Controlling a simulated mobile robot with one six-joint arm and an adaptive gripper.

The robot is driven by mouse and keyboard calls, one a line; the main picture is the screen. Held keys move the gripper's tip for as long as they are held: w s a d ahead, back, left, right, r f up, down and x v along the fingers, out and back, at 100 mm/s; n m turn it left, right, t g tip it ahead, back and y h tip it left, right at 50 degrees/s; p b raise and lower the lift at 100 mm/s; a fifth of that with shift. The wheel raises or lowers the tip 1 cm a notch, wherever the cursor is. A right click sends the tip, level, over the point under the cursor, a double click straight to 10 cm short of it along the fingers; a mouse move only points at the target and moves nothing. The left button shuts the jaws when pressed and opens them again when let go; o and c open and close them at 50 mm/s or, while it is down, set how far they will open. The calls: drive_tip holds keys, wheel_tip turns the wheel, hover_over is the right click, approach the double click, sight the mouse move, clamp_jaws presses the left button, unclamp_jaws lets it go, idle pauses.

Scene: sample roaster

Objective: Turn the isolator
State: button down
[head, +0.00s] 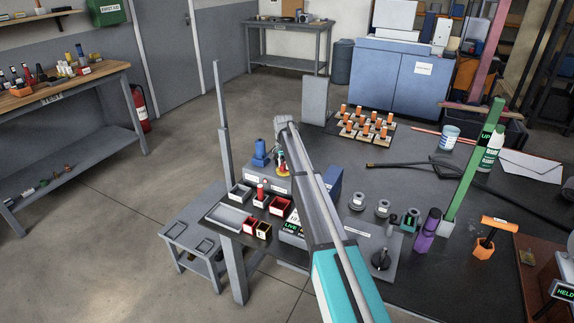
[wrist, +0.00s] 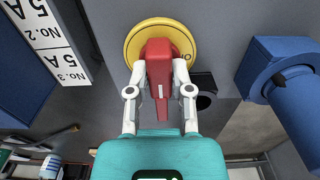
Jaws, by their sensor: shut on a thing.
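The isolator has a red handle (wrist: 158,58) on a round yellow plate (wrist: 189,42), set on a grey face in the wrist view. The handle lies upright in that picture, its narrow end with a white mark toward my gripper. My gripper (wrist: 158,75) is shut on the red handle, one pale finger on each side. In the head view the isolator (head: 284,173) is small and partly covered by my gripper and arm.
A blue fitting (wrist: 275,65) sticks out just right of the plate, and a white label panel (wrist: 45,40) stands left. In the head view, red and grey bins (head: 230,216) lie in front on the dark bench. Several orange-topped pieces (head: 365,125) stand behind.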

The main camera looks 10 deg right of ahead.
drive_tip(key=shift+s+d, duration=0.15)
drive_tip(key=n, duration=0.3)
drive_tip(key=shift+n, duration=0.3)
drive_tip(key=n, duration=0.5)
drive_tip(key=shift+s, duration=0.1)
drive_tip(key=n, duration=0.5)
drive_tip(key=shift+n, duration=2.2)
drive_tip(key=c, duration=0.6)
unclamp_jaws()
drive_tip(key=shift+o, duration=0.4)
